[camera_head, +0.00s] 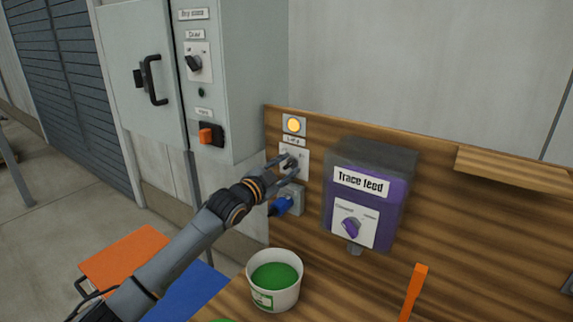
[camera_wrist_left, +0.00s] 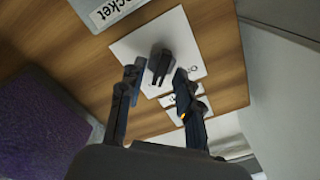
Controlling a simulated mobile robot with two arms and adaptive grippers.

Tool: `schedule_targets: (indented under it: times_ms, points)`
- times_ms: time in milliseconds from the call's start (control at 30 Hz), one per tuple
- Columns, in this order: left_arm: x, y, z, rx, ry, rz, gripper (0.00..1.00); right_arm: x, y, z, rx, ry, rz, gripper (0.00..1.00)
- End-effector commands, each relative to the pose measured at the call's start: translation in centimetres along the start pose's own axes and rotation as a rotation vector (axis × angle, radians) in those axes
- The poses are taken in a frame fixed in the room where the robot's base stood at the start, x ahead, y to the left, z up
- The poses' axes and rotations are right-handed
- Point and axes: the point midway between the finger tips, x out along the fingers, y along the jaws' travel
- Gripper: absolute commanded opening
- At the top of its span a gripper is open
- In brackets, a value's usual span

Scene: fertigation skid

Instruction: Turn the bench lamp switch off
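The bench lamp switch is a black rotary knob on a white plate (camera_head: 302,160) on the wooden back panel. A round amber light (camera_head: 293,125) above it looks lit, with a small label between them. My left gripper (camera_head: 285,173) is at the switch, partly covering the knob. In the left wrist view the knob (camera_wrist_left: 160,66) stands just beyond and between the fingertips (camera_wrist_left: 158,82). The two fingers are spread apart with a gap on each side of the knob. I cannot tell whether either finger touches it. My right gripper is not in view.
A blue plug in a socket (camera_head: 287,201) sits right below the switch. A purple "Trace feed" box (camera_head: 392,205) is to the right. A green-filled tub (camera_head: 274,292) stands on the bench.

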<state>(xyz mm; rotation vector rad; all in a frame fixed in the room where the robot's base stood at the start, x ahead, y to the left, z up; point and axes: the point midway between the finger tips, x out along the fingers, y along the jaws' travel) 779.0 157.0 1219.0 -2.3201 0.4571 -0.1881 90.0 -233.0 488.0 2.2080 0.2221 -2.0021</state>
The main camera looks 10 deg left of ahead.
Motion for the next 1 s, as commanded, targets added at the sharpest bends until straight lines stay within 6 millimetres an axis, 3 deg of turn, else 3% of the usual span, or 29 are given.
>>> schedule_targets:
  times_ms: [333, 500, 533, 1000]
  points:
    - [0.35, 0.05, -0.03, 0.001, 0.001, 0.000, 0.34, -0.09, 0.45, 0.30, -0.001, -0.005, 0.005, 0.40]
    - [0.33, 0.04, -0.02, 0.001, 0.000, 0.000, 0.01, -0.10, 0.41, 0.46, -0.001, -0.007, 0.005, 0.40]
    - [0.33, 0.04, -0.02, 0.001, 0.000, 0.000, 0.00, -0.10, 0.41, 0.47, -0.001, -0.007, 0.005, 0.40]
    - [0.33, 0.01, 0.00, -0.064, -0.001, 0.001, 0.00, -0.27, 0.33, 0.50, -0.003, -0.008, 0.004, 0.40]
